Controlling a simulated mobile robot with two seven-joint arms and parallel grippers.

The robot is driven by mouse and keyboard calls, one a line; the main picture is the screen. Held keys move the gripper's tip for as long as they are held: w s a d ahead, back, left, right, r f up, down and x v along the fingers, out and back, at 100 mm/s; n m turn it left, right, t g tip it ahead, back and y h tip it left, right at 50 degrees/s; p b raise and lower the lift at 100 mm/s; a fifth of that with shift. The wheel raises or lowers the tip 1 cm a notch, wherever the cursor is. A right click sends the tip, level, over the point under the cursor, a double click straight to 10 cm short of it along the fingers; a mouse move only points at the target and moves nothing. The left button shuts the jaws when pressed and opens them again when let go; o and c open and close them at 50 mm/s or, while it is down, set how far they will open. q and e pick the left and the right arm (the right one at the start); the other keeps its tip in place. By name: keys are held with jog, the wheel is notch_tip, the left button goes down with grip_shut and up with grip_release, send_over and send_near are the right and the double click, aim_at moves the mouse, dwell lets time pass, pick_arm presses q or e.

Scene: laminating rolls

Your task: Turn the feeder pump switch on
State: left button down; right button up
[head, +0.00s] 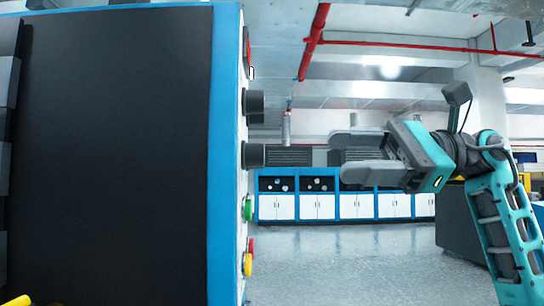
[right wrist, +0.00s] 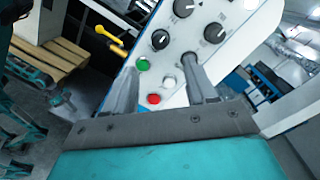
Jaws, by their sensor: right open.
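The control panel stands on the machine's side; it shows edge-on in the head view (head: 243,150) and face-on in the right wrist view (right wrist: 236,20). It carries several black knobs, such as one at the left (right wrist: 160,40) and one at the right (right wrist: 214,32), plus a green button (right wrist: 143,63), a pale button (right wrist: 169,82) and a red button (right wrist: 153,99). The labels are too small to read, so I cannot tell which is the feeder pump switch. My left gripper is not in view.
The large black machine body with blue edge (head: 221,150) fills the left. A yellow handle (right wrist: 108,37) and a wooden pallet (right wrist: 55,62) lie beyond the panel. Blue and white cabinets (head: 357,205) line the far wall. The floor between is clear.

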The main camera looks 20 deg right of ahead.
aim_at(253, 155)
jog(key=x, duration=1)
jog(key=shift+a, duration=0.15)
grip_shut()
